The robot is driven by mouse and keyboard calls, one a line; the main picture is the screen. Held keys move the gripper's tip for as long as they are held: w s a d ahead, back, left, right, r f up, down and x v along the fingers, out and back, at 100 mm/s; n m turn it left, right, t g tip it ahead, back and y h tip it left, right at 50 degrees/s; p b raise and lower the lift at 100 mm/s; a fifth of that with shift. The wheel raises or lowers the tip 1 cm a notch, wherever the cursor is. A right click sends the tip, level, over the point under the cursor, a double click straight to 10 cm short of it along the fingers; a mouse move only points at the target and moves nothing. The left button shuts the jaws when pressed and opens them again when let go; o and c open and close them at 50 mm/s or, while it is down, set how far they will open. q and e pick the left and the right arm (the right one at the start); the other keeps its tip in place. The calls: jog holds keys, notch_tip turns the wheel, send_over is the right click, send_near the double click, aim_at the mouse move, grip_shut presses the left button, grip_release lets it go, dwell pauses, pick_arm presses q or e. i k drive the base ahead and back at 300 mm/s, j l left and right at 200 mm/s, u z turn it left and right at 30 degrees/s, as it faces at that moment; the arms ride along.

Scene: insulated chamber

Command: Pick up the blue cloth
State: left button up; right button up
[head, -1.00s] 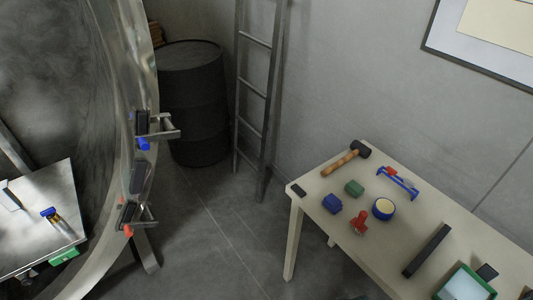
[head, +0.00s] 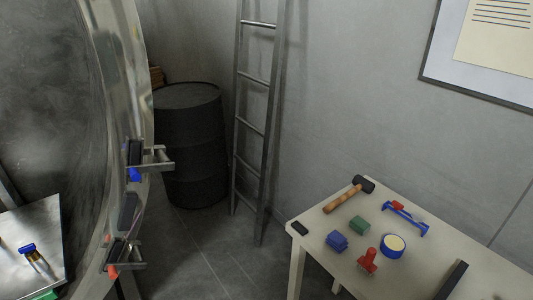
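A small blue bundle (head: 337,241), which looks like the blue cloth, lies on the pale table (head: 318,268) at the lower right, near the table's left edge. It is crumpled or folded; its exact shape is too small to tell. A green block-like item (head: 359,224) lies just behind it to the right, and a red item (head: 368,260) stands to its right.
A mallet (head: 348,195), a blue and red tool (head: 405,217), a round blue tin (head: 393,246) and a small black item (head: 299,228) share the table. A dark barrel (head: 190,145) and ladder (head: 252,125) stand behind. A round metal chamber opening (head: 135,85) with clamps is at left.

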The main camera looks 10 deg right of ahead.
aim_at(338, 242)
jog(key=i+j, duration=0.25)
jog(key=i, duration=0.25)
jog(key=i+j, duration=0.25)
jog(key=i, duration=0.25)
